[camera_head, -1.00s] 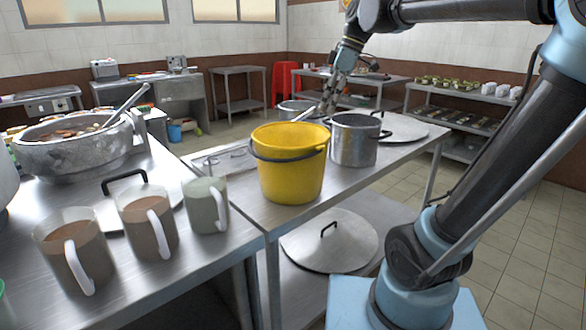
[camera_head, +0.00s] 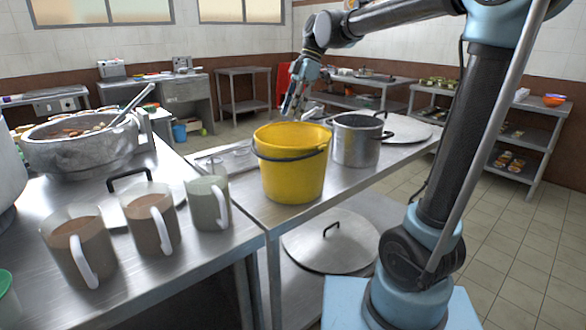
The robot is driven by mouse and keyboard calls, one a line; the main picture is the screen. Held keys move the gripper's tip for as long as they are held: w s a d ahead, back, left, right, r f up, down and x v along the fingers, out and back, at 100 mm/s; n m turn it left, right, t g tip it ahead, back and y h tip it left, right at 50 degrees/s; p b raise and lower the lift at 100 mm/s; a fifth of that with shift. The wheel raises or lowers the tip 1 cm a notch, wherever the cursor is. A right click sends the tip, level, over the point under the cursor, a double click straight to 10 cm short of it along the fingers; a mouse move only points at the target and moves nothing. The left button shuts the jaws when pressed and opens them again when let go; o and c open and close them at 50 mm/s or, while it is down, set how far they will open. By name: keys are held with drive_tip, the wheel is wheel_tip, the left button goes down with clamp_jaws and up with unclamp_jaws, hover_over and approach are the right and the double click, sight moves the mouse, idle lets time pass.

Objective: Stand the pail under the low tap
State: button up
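The yellow pail (camera_head: 291,175) stands upright on the steel table in the middle, its dark bail handle lying down against its near side. My gripper (camera_head: 293,108) is in the air above and behind the pail's rim, fingers pointing down. Its fingers look spread apart and hold nothing that I can see. It appears apart from the pail. I cannot make out a tap in this view.
A steel stockpot (camera_head: 357,140) stands close to the pail's right, with a flat lid (camera_head: 405,130) behind it. Several mugs (camera_head: 150,222) and a large pot (camera_head: 80,150) crowd the left counter. Another lid (camera_head: 330,242) lies on the lower shelf.

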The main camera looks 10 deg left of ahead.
sight(282, 144)
drive_tip(key=x, duration=1.1)
drive_tip(key=shift+f, duration=0.4)
clamp_jaws()
